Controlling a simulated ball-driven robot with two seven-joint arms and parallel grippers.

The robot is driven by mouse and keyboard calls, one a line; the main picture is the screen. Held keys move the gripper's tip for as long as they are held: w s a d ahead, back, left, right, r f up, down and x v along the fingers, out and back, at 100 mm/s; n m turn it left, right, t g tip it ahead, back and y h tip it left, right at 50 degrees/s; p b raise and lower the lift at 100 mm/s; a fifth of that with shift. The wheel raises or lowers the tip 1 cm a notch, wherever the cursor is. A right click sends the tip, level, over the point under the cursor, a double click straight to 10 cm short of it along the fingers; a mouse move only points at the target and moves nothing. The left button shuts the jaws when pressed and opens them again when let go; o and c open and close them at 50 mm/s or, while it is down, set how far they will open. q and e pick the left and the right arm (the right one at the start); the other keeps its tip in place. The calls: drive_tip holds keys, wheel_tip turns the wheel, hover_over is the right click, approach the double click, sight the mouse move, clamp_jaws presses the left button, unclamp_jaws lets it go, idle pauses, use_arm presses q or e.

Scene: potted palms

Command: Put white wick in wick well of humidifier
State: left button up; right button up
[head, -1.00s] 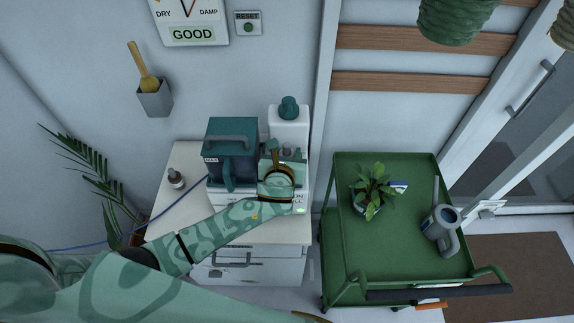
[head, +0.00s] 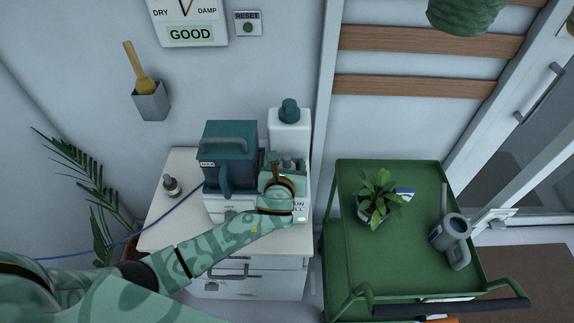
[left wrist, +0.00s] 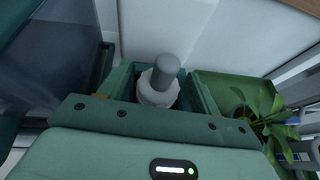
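The humidifier (head: 216,204) is a white base with a dark teal tank (head: 222,168) on the white cabinet. My left gripper (head: 284,165) is at its right side, low over the base, and hides part of it. In the left wrist view the two green fingers (left wrist: 158,88) stand apart, one on each side of a grey-topped peg with a pale hexagonal collar (left wrist: 157,92). A dark gap shows on the peg's left. I cannot tell whether this peg is the white wick, and the wick well is not clearly visible. My right gripper is not in view.
A white bottle with a teal cap (head: 290,132) stands behind the gripper. A small dropper bottle (head: 173,186) and a blue cord are on the left of the cabinet top (head: 165,225). A green cart (head: 395,262) with a plant (head: 378,194) and watering can (head: 452,240) stands right.

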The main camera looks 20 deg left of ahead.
use_arm(q)
drive_tip(key=shift+s+r, duration=0.15)
drive_tip(key=shift+r, duration=0.1)
drive_tip(key=p+v, duration=0.3)
drive_tip(key=v, duration=0.8)
drive_tip(key=shift+s, duration=0.4)
